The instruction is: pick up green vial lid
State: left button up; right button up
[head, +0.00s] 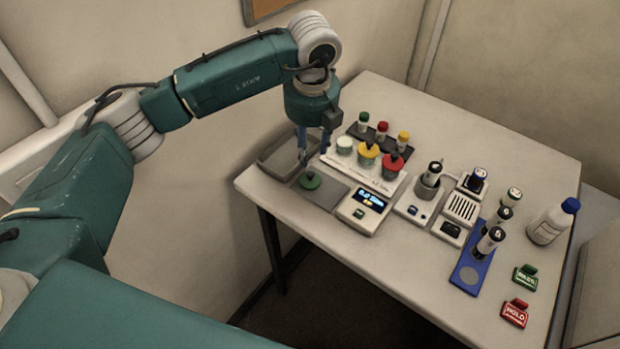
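The green vial lid (309,182), a flat disc with a dark knob, lies on a grey plate (325,196) at the table's left side. My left gripper (314,154) points down above and slightly behind the lid. Its fingers look apart, with nothing visible between them, and the lid appears clear of them. A white jar without a coloured lid (344,146) stands in a white rack (365,176) beside jars with a yellow lid (368,152) and a red lid (392,162). My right gripper is out of view.
A grey tray (276,160) lies behind the plate. A display unit (369,205) stands right of it. Small capped vials (382,129) stand behind the jars. Devices, a blue holder (467,270), a white bottle (553,222) and two signs occupy the right. The front table strip is clear.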

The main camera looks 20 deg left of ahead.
pick_arm(q)
jog(key=p, duration=0.1)
send_over(310, 173)
jog(key=s, duration=0.1)
notch_tip(310, 173, down, 5)
jog(key=shift+s+d+r, duration=0.1)
jog(key=shift+d+r, duration=0.05)
jog(key=f+p, duration=0.2)
jog(key=f, duration=0.1)
jog(key=f+p, duration=0.1)
jog(key=shift+w+f, duration=0.5)
jog(key=shift+f, duration=0.25)
jog(key=c, duration=0.9)
